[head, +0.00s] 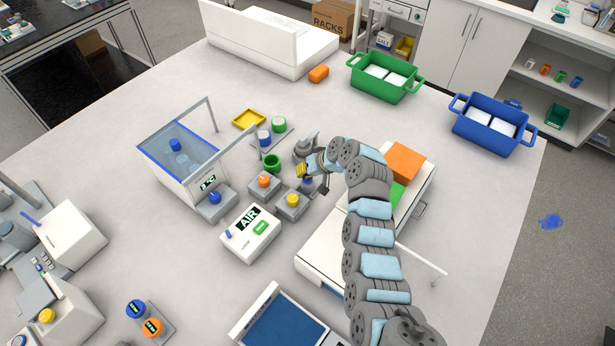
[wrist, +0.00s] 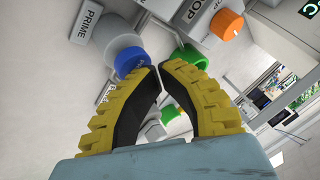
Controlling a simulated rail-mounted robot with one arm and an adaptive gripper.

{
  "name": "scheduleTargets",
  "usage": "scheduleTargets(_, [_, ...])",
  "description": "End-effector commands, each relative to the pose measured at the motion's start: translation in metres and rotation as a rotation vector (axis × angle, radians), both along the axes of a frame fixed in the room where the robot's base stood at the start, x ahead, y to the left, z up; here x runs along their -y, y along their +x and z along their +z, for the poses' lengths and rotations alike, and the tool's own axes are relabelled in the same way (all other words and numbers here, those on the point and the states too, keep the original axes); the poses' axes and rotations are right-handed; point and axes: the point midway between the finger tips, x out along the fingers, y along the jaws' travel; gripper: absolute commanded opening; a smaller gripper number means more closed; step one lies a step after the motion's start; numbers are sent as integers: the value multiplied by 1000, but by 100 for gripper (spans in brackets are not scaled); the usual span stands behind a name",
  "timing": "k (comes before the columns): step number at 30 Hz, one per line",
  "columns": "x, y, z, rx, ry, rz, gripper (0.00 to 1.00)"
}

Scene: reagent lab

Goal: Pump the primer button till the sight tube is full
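The blue primer button (wrist: 130,62) sits on a grey round base beside a PRIME label (wrist: 87,22) in the wrist view. In the head view a blue button (head: 308,181) shows partly under the end of my arm. My gripper (wrist: 159,68) has yellow ribbed fingers with black inner pads, and their tips meet with nothing seen between them. The tips appear just beside the blue button; I cannot tell whether they touch it. In the head view my gripper (head: 302,171) is small and partly hidden. I cannot make out the sight tube or its level.
An orange button (wrist: 227,24) on a labelled box is close by. The AIR box (head: 238,240) and a clear tank (head: 160,150) are to the left.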

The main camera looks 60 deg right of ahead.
Motion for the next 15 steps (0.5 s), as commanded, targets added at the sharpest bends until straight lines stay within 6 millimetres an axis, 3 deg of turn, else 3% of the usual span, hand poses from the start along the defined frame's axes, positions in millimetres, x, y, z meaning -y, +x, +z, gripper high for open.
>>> scheduleTargets(15, [-1,0,-7,-1,1,1,0])
